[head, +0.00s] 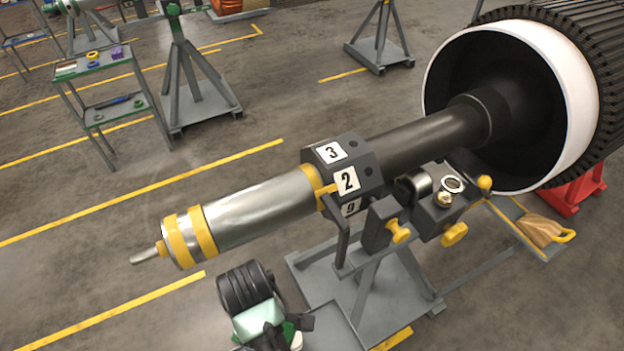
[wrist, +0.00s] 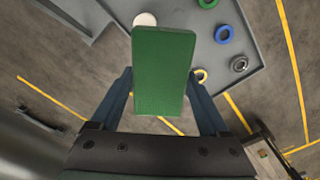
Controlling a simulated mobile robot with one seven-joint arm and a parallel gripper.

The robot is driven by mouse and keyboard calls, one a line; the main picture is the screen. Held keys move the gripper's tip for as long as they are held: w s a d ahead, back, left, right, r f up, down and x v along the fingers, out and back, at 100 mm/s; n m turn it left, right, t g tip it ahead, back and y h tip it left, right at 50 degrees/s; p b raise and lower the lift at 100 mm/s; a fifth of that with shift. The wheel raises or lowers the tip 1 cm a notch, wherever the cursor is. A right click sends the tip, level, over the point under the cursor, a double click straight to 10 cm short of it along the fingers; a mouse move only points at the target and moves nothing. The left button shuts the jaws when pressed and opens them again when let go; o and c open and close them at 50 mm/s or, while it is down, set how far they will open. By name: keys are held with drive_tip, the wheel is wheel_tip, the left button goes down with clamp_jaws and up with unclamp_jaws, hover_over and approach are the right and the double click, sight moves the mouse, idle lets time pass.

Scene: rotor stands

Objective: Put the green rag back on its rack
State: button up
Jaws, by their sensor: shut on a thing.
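The green rag (wrist: 163,75) shows in the wrist view as a flat, upright-looking green block between the two fingers. My gripper (wrist: 165,100) is shut on it and holds it over a grey tray (wrist: 262,85). In the head view my gripper (head: 283,336) is at the bottom edge, partly cut off, beside the tray's corner (head: 335,325). A small green patch there may be the rag; I cannot tell. I cannot make out the rag's rack in either view.
A long metal rotor shaft (head: 265,200) on a grey stand (head: 365,290) blocks the middle. A tool cart (head: 100,68) stands far left; floor between is open.

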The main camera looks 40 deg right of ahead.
drive_tip(key=s+d+f+n+b, duration=0.2)
drive_tip(key=s+d+f+n, duration=0.6)
drive_tip(key=s+d+n, duration=0.15)
drive_tip(key=f, duration=0.9)
drive_tip(key=shift+d+f, duration=0.35)
drive_tip(key=shift+f, duration=0.05)
drive_tip(key=shift+f, duration=0.2)
drive_tip(key=o, duration=1.2)
drive_tip(key=shift+c, duration=0.2)
drive_tip(key=shift+r, duration=0.15)
wheel_tip(320, 180, up, 12)
drive_tip(key=shift+p, duration=0.45)
